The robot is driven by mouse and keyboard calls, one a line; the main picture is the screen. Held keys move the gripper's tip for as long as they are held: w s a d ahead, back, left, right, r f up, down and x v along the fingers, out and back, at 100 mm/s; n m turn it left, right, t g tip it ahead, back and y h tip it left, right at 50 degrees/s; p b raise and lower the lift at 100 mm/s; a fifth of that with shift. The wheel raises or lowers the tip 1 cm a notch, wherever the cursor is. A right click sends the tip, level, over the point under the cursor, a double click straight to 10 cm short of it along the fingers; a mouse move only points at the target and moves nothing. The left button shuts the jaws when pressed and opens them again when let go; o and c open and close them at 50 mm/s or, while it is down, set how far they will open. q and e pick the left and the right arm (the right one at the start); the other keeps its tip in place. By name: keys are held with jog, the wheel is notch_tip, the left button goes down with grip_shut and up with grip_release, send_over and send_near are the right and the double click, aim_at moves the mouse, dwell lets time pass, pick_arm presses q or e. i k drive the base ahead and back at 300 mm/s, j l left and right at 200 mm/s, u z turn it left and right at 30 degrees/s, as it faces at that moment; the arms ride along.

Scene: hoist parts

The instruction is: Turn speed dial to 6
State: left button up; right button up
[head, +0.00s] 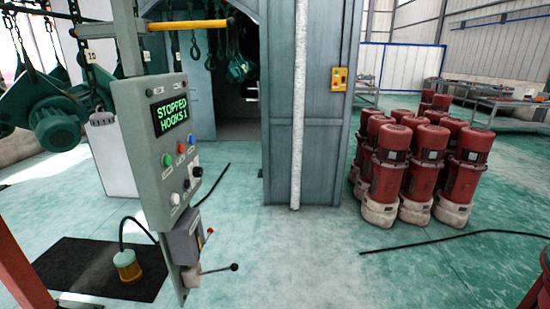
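A grey control panel (148,140) stands upright on a post at left of centre, its face angled to the right. Its display (171,114) reads "STOPPED HOOKS 1" in green. Lower down are a black knob (187,184), another dark knob (197,171) and a white button (175,199). I cannot tell which knob is the speed dial, and its numbers are too small to read. Neither gripper is in view.
A grey box with levers (186,238) is under the panel. A black mat (95,268) with a yellow-capped cable fitting (127,265) lies left. Several red motors (468,165) stand at right. A black cable (450,238) crosses the green floor. The floor right of the panel is mostly clear.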

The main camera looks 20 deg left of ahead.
aim_at(198, 171)
jog(key=i+l+u, duration=0.1)
jog(key=i, duration=0.35)
jog(key=i+l, duration=0.1)
jog(key=i, duration=0.35)
jog(key=i+l+u, duration=0.15)
jog(key=i, duration=0.3)
